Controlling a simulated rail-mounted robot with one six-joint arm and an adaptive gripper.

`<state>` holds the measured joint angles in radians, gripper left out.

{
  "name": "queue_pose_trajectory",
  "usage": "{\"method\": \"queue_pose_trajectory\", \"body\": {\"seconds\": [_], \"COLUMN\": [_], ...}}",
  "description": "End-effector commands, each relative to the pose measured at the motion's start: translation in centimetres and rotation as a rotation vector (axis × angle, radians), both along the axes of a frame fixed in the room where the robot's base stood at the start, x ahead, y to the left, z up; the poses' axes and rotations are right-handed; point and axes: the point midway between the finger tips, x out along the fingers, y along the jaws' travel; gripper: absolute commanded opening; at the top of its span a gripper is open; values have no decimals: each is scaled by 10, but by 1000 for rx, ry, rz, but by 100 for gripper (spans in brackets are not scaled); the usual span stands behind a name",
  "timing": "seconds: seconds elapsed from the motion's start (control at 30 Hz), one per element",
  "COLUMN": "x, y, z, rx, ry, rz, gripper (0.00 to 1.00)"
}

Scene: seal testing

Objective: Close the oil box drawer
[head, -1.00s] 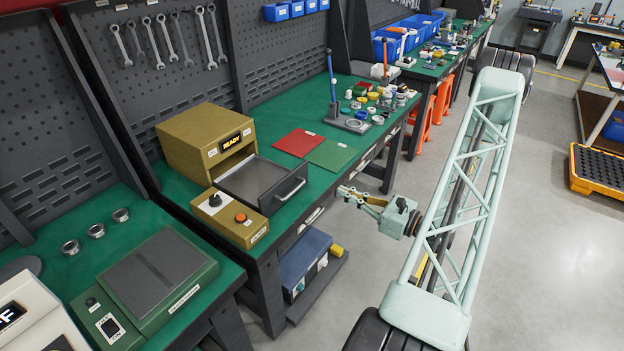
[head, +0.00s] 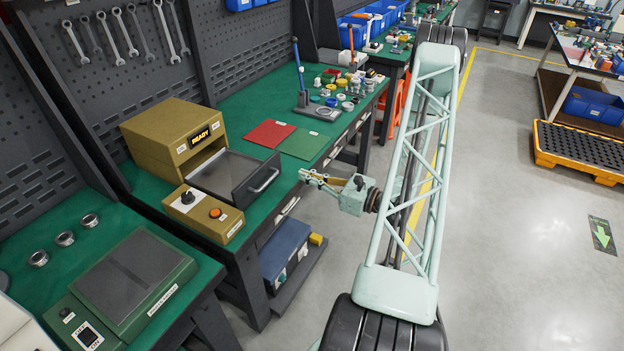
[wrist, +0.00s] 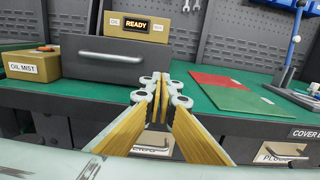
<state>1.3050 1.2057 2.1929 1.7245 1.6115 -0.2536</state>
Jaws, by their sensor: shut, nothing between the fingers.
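The oil box (head: 178,138) is a tan box with a lit READY sign on the green bench. Its grey drawer (head: 238,174) is pulled out toward the aisle, and its dark front with a bar handle faces my arm. My gripper (head: 303,175) is to the right of the drawer front, apart from it, off the bench edge. In the wrist view the drawer front (wrist: 108,62) stands beyond and left of my gripper (wrist: 158,84). The fingers are together with nothing between them. The oil box (wrist: 158,26) also shows there behind the drawer.
A tan control box (head: 204,212) with a knob and orange button sits in front of the oil box. Red (head: 269,133) and green (head: 304,144) mats lie right of the drawer. A lever stand (head: 303,100) and small parts are farther back. The aisle floor is clear.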

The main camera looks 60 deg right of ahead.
Motion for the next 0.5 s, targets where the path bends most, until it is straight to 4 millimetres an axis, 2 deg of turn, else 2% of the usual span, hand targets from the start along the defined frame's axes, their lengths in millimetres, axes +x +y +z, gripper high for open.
{"method": "queue_pose_trajectory", "body": {"seconds": [0.5], "x": [48], "y": [5], "z": [-1], "rx": [-1], "ry": [1], "rz": [1], "gripper": [0]}}
